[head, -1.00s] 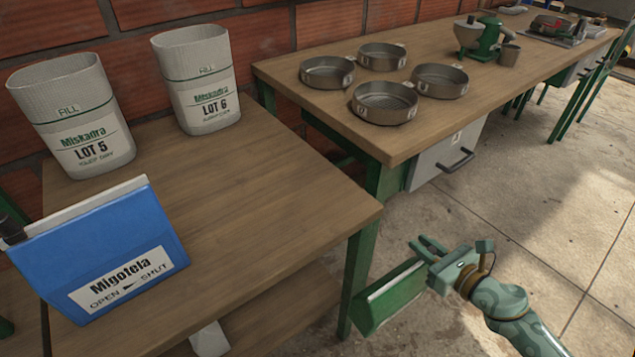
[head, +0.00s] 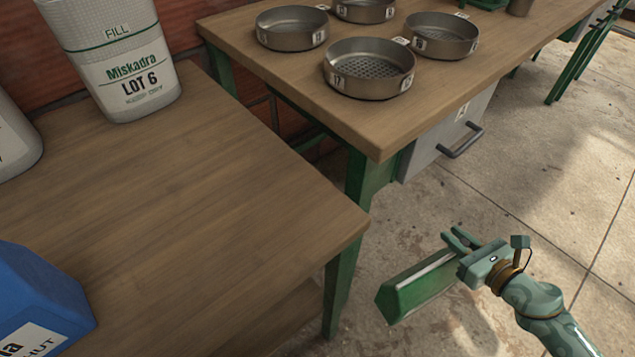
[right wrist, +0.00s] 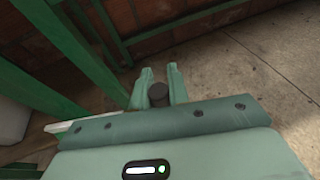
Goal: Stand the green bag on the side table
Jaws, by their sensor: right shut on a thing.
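The green bag (head: 418,288) is a green wedge-like shape with a pale strip along its top, seen in the head view over the floor, right of the side table (head: 200,200). My right gripper (head: 455,236) is shut on it at its right end and holds it off the table, below the tabletop's front right corner in the picture. In the right wrist view, a dark round knob (right wrist: 158,95) sits between my right fingers (right wrist: 160,75); most of the bag is hidden there. My left gripper is not in view.
On the side table stand a white LOT 6 bag (head: 120,60), another pale bag (head: 12,140) cut off at left, and the blue Migotela bag (head: 40,295) at front left. The middle and right of the top are clear. A bench (head: 290,75) with several metal sieves stands behind.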

